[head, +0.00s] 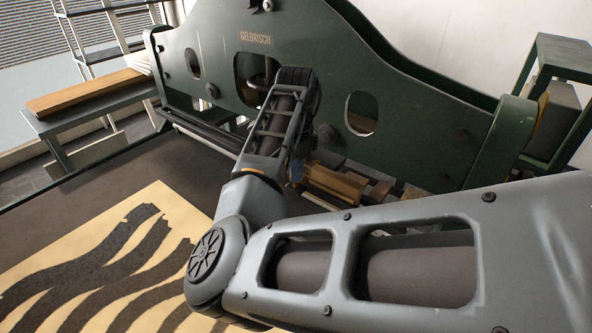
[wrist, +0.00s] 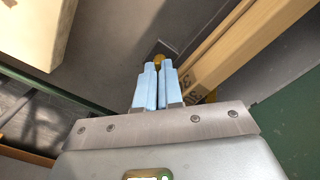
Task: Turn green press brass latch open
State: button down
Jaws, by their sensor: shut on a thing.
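The green press (head: 410,130) with GELBRISCH lettering fills the back of the head view. In the wrist view my gripper (wrist: 158,66) has light blue fingers close together, shut on a small brass piece, the latch (wrist: 159,58), at their tips. Most of the latch is hidden between and beyond the fingers, so its turn angle cannot be told. The latch cannot be made out there.
A wooden bar (wrist: 235,45) runs diagonally close to the right of the fingers. A flat bed with a tan sheet (head: 175,205) bearing dark wavy stripes lies at left. A bench with a wooden board (head: 85,92) stands behind it. A green stand (head: 565,60) is at right.

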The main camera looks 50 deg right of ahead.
jog(key=m+b, duration=0.1)
jog(key=m, duration=0.3)
jog(key=shift+m, duration=0.3)
jog(key=shift+m+b, duration=0.65)
jog(key=shift+m, duration=1.55)
jog(key=c, duration=1.3)
grip_release()
notch_tip(320, 180, up, 8)
jog(key=shift+f+b, duration=0.1)
jog(key=shift+b, duration=0.3)
